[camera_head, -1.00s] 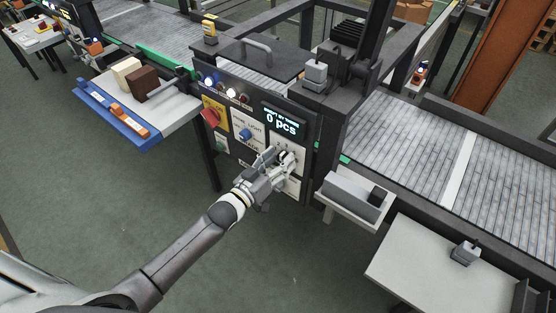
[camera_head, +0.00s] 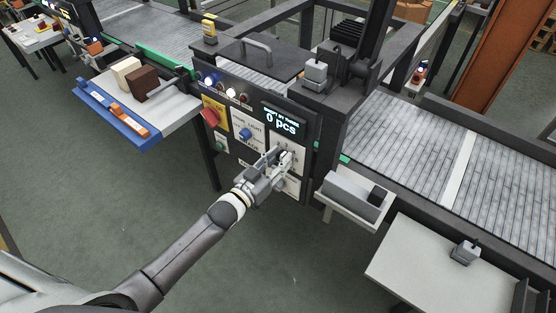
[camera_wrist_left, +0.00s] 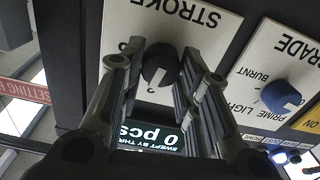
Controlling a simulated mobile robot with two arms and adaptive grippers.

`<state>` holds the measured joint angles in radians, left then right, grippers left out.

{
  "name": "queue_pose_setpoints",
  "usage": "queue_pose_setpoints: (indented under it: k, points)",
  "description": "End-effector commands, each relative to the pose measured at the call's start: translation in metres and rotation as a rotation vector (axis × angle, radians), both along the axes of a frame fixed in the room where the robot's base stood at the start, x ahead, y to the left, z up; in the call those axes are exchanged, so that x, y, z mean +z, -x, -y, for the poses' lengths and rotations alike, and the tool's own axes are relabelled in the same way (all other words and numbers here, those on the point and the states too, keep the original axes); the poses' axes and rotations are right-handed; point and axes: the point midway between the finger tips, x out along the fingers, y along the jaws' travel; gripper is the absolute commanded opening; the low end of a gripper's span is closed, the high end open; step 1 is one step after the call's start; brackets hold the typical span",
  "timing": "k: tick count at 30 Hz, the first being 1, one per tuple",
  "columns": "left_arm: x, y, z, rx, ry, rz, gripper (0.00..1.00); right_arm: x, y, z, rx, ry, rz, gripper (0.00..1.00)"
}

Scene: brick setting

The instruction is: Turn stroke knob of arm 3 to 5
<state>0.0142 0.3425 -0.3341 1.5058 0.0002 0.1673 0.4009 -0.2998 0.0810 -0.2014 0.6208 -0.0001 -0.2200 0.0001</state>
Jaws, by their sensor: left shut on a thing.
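The black stroke knob (camera_wrist_left: 158,66) sits on a white plate (camera_wrist_left: 222,48) lettered STROKE, which appears upside down in the left wrist view. My left gripper (camera_head: 281,157) reaches the front of the dark control panel (camera_head: 254,102), below the lit display (camera_head: 281,122) reading "0 pcs". In the left wrist view, its two fingers stand on either side of the knob, shut on it. The fingers hide most of the scale, so I cannot read the knob's setting. My right gripper is not in view.
A blue knob (camera_head: 245,134) and a red switch on yellow (camera_head: 211,117) sit left of the stroke plate. A small grey tray (camera_head: 345,207) juts out at right. A side table with a blue rail (camera_head: 117,115) stands left. Open floor lies in front.

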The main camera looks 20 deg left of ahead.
Motion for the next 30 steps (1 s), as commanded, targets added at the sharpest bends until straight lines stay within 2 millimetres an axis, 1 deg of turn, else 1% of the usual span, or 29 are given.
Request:
queue_pose_setpoints:
  k: [14, 30]
  points:
    - [-0.001, 0.001, 0.002, 0.001, -0.418, 0.151, 0.07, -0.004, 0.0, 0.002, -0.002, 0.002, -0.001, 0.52]
    - [-0.003, 0.001, 0.003, 0.001, -0.899, 0.326, 0.07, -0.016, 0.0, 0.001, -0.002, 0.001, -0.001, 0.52]
